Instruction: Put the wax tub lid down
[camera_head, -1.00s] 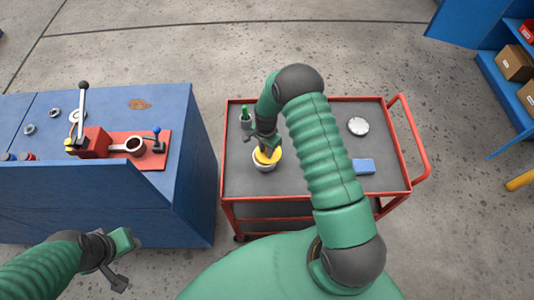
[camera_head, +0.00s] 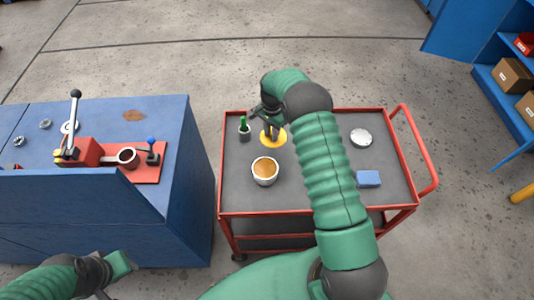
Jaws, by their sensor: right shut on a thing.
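The yellow wax tub lid (camera_head: 279,138) is over the back left part of the cart top, behind the tub. My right gripper (camera_head: 271,134) is shut on the lid from above. I cannot tell whether the lid touches the cart top. The white wax tub (camera_head: 265,171) stands uncovered in front of it, with tan wax showing inside. My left gripper (camera_head: 112,280) is at the bottom left, away from the cart, and only partly in the picture; its fingers do not show clearly.
The red-rimmed cart (camera_head: 270,212) also holds a green-topped item (camera_head: 244,130) left of the lid, a round silvery disc (camera_head: 361,138) and a blue block (camera_head: 368,179) at the right. A blue bench (camera_head: 185,150) with a red fixture (camera_head: 95,152) stands at the left.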

